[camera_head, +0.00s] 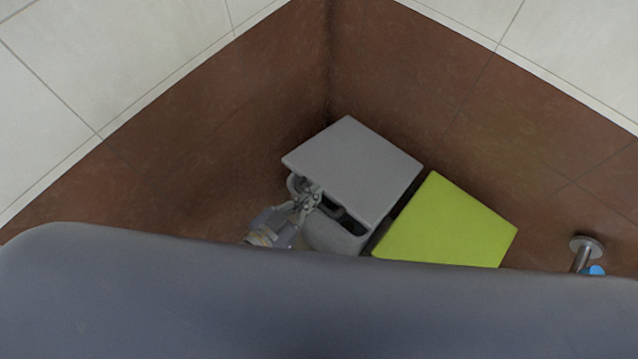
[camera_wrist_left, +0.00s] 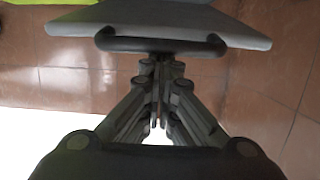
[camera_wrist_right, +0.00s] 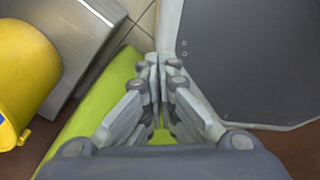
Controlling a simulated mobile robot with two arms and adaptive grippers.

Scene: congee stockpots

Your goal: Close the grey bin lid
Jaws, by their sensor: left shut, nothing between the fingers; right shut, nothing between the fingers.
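The grey bin (camera_head: 335,236) stands on the brown floor near a wall corner, its flat grey lid (camera_head: 358,168) over it. A dark gap shows under the lid's near edge, so the lid appears raised there. My left gripper (camera_head: 312,192) is at the lid's near-left edge, shut and empty. In the left wrist view, its closed fingertips (camera_wrist_left: 158,62) are just below a dark handle bar (camera_wrist_left: 160,45) along the lid's edge (camera_wrist_left: 165,18); I cannot tell whether they touch. My right gripper (camera_wrist_right: 160,60) is shut and empty, seen only in its own wrist view, above a green surface.
A lime-green bin (camera_head: 445,225) stands right beside the grey bin. A metal post (camera_head: 584,252) with a blue part is at the right. The right wrist view shows a yellow container (camera_wrist_right: 25,75), a metal box (camera_wrist_right: 80,40) and a large grey panel (camera_wrist_right: 260,60), unidentified.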

